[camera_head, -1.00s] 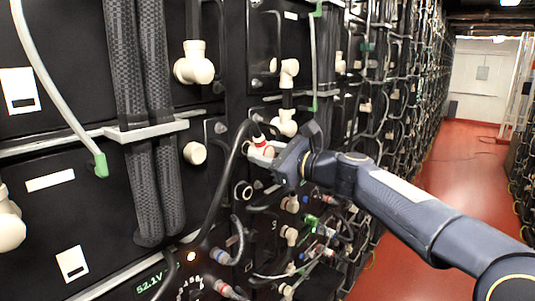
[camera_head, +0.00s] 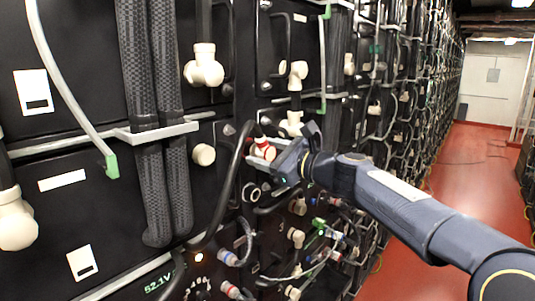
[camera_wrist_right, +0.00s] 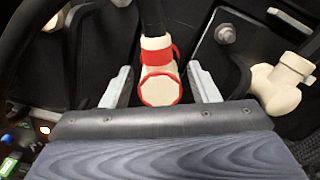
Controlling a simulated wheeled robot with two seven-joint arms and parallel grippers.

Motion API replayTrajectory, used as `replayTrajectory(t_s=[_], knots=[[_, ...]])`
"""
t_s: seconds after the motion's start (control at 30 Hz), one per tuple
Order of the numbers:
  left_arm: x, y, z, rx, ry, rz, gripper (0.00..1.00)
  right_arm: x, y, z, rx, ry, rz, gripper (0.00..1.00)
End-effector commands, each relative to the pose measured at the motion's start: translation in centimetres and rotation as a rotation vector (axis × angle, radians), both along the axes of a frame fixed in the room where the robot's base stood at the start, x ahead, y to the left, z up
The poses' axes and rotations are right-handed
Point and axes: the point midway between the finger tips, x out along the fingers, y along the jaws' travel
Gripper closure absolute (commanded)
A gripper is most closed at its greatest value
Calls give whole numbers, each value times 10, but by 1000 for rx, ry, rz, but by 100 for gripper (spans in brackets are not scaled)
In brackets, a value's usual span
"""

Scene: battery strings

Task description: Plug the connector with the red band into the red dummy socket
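The cream elbow connector with the red band (camera_head: 263,150) sits at the battery rack front, with a black cable rising from it. In the right wrist view the connector (camera_wrist_right: 160,75) shows a red band on its neck and a red rim on its round end. My right gripper (camera_head: 262,159) is open, one finger on each side of the connector. In the right wrist view the gripper (camera_wrist_right: 161,88) shows small gaps between fingers and connector. I cannot make out the red dummy socket separately; whatever lies behind the connector is hidden. My left gripper is not in view.
Other cream connectors stick out nearby, such as one above (camera_head: 292,124) and one at the right wrist view's right (camera_wrist_right: 284,83). A thick black cable (camera_head: 224,190) hangs just left of my gripper. The red-floored aisle (camera_head: 455,180) is free at the right.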

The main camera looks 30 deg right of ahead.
Motion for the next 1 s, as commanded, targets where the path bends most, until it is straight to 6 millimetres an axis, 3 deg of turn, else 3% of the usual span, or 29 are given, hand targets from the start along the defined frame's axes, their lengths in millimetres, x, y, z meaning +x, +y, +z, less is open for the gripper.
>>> replayTrajectory(t_s=[0.37,0.7,1.0], knots=[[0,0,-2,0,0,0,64,-6,-3,-2,1,1,-1,42],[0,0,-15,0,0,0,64,-56,-24,-2,0,-1,-3,42],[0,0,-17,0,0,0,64,-73,-30,-1,1,1,0,42]])
